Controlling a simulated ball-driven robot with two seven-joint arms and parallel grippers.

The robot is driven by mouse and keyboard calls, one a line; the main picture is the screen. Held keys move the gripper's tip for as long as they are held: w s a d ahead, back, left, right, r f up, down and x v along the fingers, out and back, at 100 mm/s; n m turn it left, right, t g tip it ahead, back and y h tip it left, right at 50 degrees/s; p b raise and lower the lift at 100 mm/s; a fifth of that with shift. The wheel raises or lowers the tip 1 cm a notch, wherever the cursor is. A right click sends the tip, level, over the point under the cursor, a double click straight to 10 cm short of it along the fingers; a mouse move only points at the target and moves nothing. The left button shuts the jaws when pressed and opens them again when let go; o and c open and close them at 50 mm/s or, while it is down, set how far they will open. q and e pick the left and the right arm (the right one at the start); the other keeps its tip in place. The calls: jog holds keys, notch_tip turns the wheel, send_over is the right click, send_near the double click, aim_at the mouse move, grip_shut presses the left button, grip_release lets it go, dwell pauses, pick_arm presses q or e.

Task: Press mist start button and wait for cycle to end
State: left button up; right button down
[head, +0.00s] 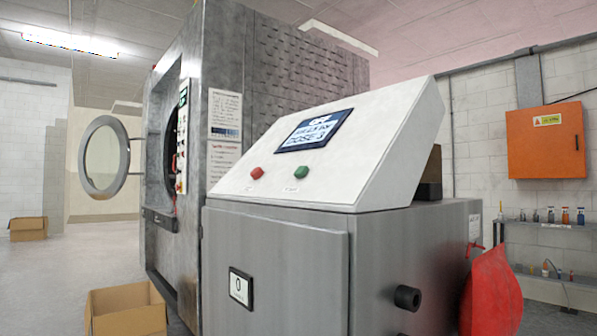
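A grey metal cabinet (275,270) stands close in front, with a sloped white control panel (345,160) on top. The panel has a red button (257,173) on the left and a green button (301,171) to its right. Small labels by the buttons are too small to read. A dark blue screen (314,130) above them shows a line ending in "DOSE 3"; its upper text is hard to read. Behind stands the large grey washer (225,75), its round glass door (103,157) swung open to the left. Neither gripper is in view.
An open cardboard box (128,312) is on the floor at front left, another (28,229) farther back. A red bag (491,295) and a black knob (407,298) are at the cabinet's right. A shelf (550,224) holds several bottles below an orange wall box (545,155).

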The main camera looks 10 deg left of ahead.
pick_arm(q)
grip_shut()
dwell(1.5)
